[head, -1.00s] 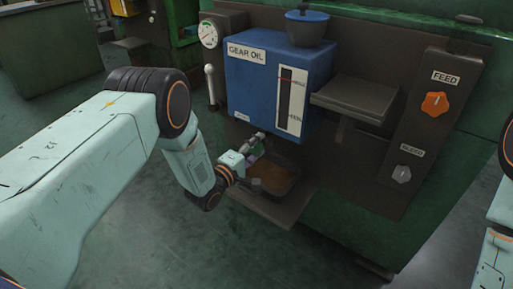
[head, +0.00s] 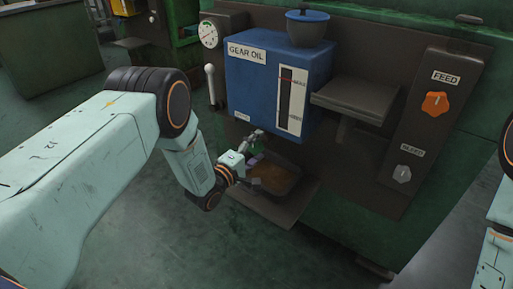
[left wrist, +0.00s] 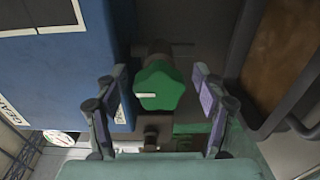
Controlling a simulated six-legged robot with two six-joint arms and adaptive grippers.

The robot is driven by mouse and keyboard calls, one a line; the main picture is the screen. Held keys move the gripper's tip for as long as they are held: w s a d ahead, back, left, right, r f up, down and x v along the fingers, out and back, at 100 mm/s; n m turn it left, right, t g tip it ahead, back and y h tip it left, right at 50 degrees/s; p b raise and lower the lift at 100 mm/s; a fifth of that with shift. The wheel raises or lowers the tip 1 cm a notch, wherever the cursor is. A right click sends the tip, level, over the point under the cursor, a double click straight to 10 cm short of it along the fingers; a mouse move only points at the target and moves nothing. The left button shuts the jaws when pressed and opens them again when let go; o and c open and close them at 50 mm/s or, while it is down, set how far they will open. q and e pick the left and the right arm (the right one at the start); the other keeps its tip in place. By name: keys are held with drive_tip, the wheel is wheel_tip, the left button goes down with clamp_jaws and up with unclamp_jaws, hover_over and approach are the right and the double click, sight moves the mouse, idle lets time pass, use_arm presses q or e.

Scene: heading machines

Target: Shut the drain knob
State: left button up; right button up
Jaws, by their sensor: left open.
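The drain knob (left wrist: 160,87) is a green lobed knob with a white pointer mark, below the blue gear oil tank (head: 272,85). In the left wrist view the mark points to the left. My left gripper (head: 257,158) is at the knob in the head view, partly covering it. In the left wrist view the open fingers (left wrist: 158,80) stand on either side of the knob, with a visible gap on each side. My right gripper is out of view.
A dark drip tray (head: 272,180) with brown oil sits under the tank. A grey shelf (head: 355,98) juts out to the right. A panel carries an orange FEED knob (head: 436,103) and a grey knob (head: 402,174). A lever (head: 211,85) stands left of the tank.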

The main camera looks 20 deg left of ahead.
use_arm(q)
drive_tip(key=v, duration=1.2)
idle(0.3)
drive_tip(key=s+f+m+g+y+p, duration=0.1)
drive_tip(key=s+f+m+g+y, duration=0.3)
drive_tip(key=s+f+m+g, duration=0.6)
drive_tip(key=s+r+m+g+y+p, duration=0.1)
drive_tip(key=s+g+p, duration=0.4)
drive_tip(key=s, duration=2.1)
drive_tip(key=m+g+y, duration=0.1)
drive_tip(key=m+g, duration=0.1)
drive_tip(key=shift+s+r+m, duration=0.4)
